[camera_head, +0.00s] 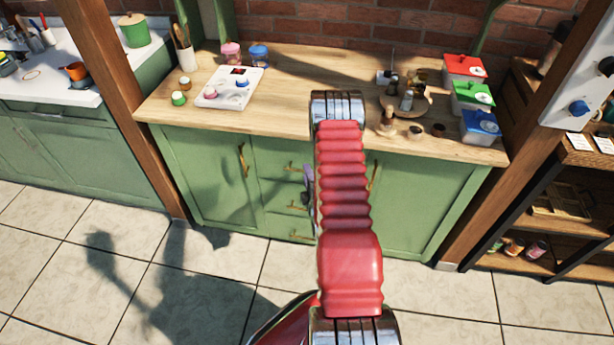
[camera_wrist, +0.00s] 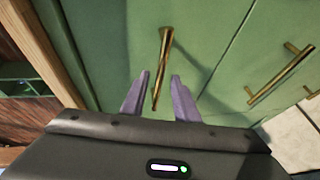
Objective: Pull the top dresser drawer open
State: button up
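The green dresser (camera_head: 400,210) stands under the wooden worktop, with a column of drawers in its middle. The top drawer (camera_wrist: 115,40) fills the middle of the wrist view and looks closed. Its brass bar handle (camera_wrist: 163,65) also shows in the head view (camera_head: 295,168). My gripper (camera_wrist: 160,75) has two purple fingers, spread apart on either side of the handle, with gaps showing. I cannot tell how deep the handle sits between them. In the head view my gripper (camera_head: 308,182) is mostly hidden behind my red arm.
Lower drawer handles (camera_wrist: 280,75) stick out beside the top one. A door handle (camera_head: 243,160) is to the left. The worktop (camera_head: 310,75) overhangs above, holding a white board (camera_head: 215,92) and coloured boxes (camera_head: 465,68). The tiled floor (camera_head: 230,270) in front is clear.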

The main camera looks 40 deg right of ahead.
grip_shut()
dwell(0.4)
